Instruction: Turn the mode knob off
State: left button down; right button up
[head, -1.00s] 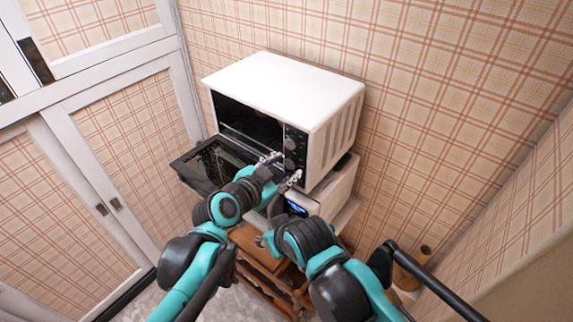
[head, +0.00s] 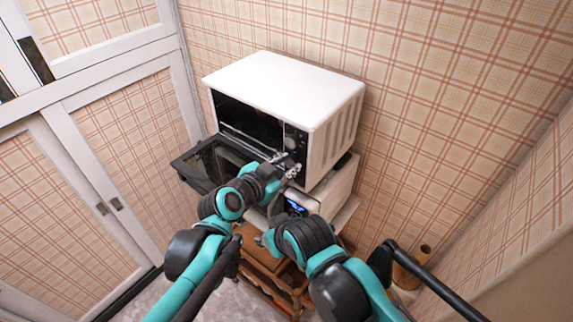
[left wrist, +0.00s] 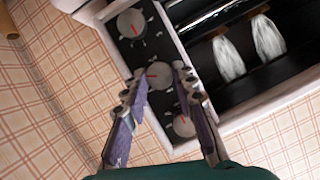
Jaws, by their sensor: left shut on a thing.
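The white toaster oven (head: 285,88) has a dark control strip with three round knobs, each with a red pointer line in the left wrist view. My left gripper (head: 286,164) is at this strip. In the left wrist view its fingers (left wrist: 160,72) are on either side of the middle knob (left wrist: 158,76), shut on it. The knob's pointer lies roughly crosswise in that picture. Another knob (left wrist: 130,22) is beyond the fingertips, and a third (left wrist: 184,125) is beside the right finger. I cannot read which is the mode knob. My right gripper's fingers do not show.
The oven door (head: 203,165) hangs open to the left of my left gripper. Two whitish objects (left wrist: 228,60) show inside the oven. Another white appliance (head: 330,190) is under the oven, on a wooden cart (head: 262,262). A plaid wall (head: 460,120) stands at right.

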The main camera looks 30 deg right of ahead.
pick_arm(q)
jog(key=shift+w+n+g+h+b, duration=0.15)
jog(key=shift+n+g+h+b, duration=0.3)
jog(key=shift+n, duration=0.65)
jog(key=shift+w+a+f+n+g+h+b, duration=0.15)
jog(key=shift+n+g+b, duration=0.2)
jog(key=shift+n+g, duration=0.25)
jog(key=shift+d+n+g+h+b, duration=0.1)
jog(key=shift+n+g+b, duration=0.3)
jog(key=shift+n, duration=0.2)
jog(key=n+g+b, duration=0.1)
jog(key=n, duration=0.1)
jog(key=n+g+h+b, duration=0.1)
jog(key=n+b, duration=0.1)
jog(key=shift+w+a+f+h, duration=0.15)
jog(key=shift+h, duration=0.15)
jog(key=n+b, duration=0.1)
jog(key=n+g+h+b, duration=0.1)
jog(key=n+b, duration=0.1)
jog(key=n+h+b, duration=0.1)
jog(key=n, duration=0.1)
jog(key=shift+f+g, duration=0.25)
jog(key=shift+g, duration=0.1)
jog(key=shift+n+h+b, duration=0.9)
jog(key=shift+n+b, duration=0.35)
jog(key=shift+n, duration=0.85)
